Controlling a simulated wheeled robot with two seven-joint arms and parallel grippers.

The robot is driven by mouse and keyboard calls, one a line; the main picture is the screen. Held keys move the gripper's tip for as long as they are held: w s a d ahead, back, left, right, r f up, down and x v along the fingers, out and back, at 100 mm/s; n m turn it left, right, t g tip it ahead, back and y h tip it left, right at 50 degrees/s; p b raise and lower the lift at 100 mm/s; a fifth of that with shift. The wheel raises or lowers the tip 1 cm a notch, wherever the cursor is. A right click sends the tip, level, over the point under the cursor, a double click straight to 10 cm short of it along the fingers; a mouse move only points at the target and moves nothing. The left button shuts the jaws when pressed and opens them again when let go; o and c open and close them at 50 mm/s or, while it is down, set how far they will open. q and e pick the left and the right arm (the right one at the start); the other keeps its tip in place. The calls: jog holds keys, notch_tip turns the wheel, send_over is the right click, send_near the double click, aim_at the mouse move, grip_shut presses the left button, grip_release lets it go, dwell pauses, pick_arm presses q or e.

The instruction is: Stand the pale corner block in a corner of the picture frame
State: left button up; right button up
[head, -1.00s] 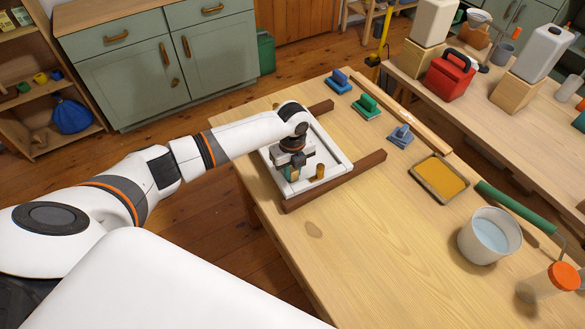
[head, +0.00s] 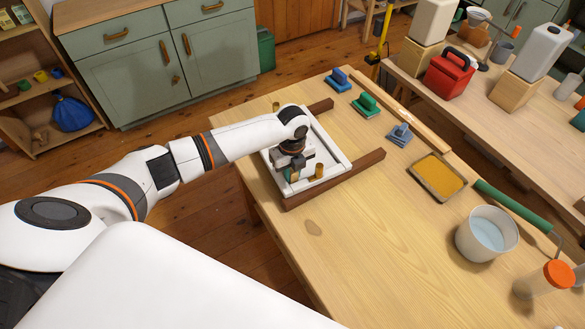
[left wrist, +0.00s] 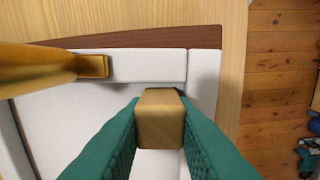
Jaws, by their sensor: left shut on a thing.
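The white picture frame (head: 334,150) lies on the near left part of the wooden table. It also shows in the left wrist view (left wrist: 145,65). My left gripper (head: 291,176) is over the frame's near left corner, pointing down. In the left wrist view its teal fingers (left wrist: 160,125) are shut on the pale corner block (left wrist: 160,118), with the block's top between the tips. The block is close to the inner corner of the frame's bars. I cannot tell whether its lower end touches the frame. My right gripper is not in view.
A golden post (head: 319,170) stands at the frame near the gripper and looms in the left wrist view (left wrist: 45,62). Dark wooden strips (head: 350,174) border the frame. Sanding blocks (head: 366,105), a yellow tray (head: 439,177) and a white bucket (head: 488,234) stand farther right.

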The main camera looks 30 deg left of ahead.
pick_arm(q)
jog(key=shift+s, duration=0.1)
jog(key=o, duration=1)
notch_tip(320, 180, up, 12)
jog(key=shift+b, duration=0.75)
